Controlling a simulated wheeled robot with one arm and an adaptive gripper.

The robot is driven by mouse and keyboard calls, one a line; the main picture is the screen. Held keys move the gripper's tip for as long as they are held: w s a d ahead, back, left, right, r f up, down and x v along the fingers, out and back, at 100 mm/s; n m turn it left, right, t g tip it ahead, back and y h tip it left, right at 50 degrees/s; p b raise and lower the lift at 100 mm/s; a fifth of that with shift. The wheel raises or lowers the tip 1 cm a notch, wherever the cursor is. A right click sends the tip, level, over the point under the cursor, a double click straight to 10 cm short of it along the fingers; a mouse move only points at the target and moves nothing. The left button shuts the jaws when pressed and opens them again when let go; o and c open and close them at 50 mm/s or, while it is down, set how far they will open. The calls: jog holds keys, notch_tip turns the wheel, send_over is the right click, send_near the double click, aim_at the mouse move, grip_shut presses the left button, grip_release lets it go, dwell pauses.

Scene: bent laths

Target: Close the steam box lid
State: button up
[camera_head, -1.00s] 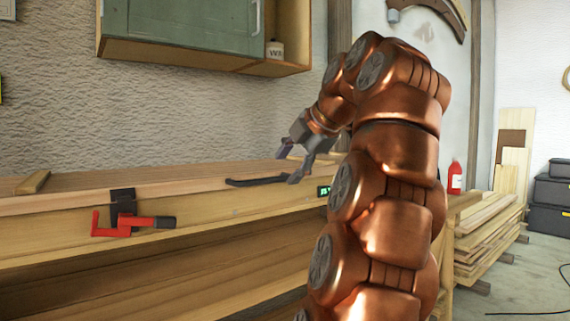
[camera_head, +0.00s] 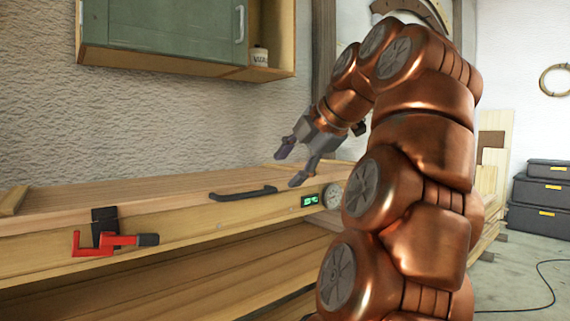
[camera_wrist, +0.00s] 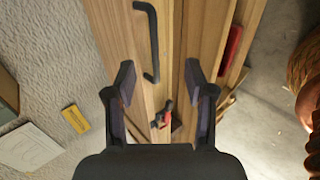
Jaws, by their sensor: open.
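The steam box is a long wooden box along the wall; its front board (camera_head: 190,229) carries a small green display (camera_head: 310,200) and a round gauge (camera_head: 333,195). Its plank lid (camera_head: 150,192) lies along the top, with a black bar handle (camera_head: 243,193) near the front edge. I cannot tell whether the lid is fully down. A red and black clamp-like latch (camera_head: 108,242) sits at the front left. My gripper (camera_head: 291,165) is open and empty, above and right of the handle. In the wrist view the handle (camera_wrist: 153,40) shows between and beyond the fingertips.
A green wall cabinet (camera_head: 165,32) hangs above the box's left part. Stacked dark cases (camera_head: 545,190) stand on the floor at right, with a cable (camera_head: 548,285) near them. A loose wood strip (camera_head: 13,200) lies at the lid's left end.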

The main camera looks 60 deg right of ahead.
jog(key=s+a+r+p, duration=0.1)
jog(key=s+a+p, duration=0.2)
jog(key=s, duration=0.8)
jog(key=shift+a+r+p, duration=0.3)
jog(key=shift+a+p, duration=0.05)
jog(key=shift+a, duration=0.05)
jog(key=shift+w, duration=0.1)
jog(key=w+a+r+m+g+y+p, duration=0.2)
jog(key=w+a+y+p, duration=0.1)
jog(key=w+a+p, duration=0.65)
jog(key=w+a+f+m+g+y+p, duration=0.1)
jog(key=w+a+f+m+g+p, duration=0.2)
jog(key=w+a+p, duration=0.6)
jog(key=s+a+f+m+g+p, duration=0.3)
jog(key=s+a+f+m+p, duration=0.15)
jog(key=a+p, duration=0.4)
jog(key=s+a+f+m+g+p, duration=0.1)
jog(key=s+a+f+m+p, duration=0.1)
jog(key=s+p, duration=0.1)
jog(key=s+a+f+m+g+p, duration=0.2)
jog(key=s+a+p, duration=0.1)
jog(key=s, duration=0.3)
jog(key=shift+s+f+m+h, duration=0.2)
jog(key=shift+f+m+h, duration=0.15)
jog(key=shift+f+h, duration=0.05)
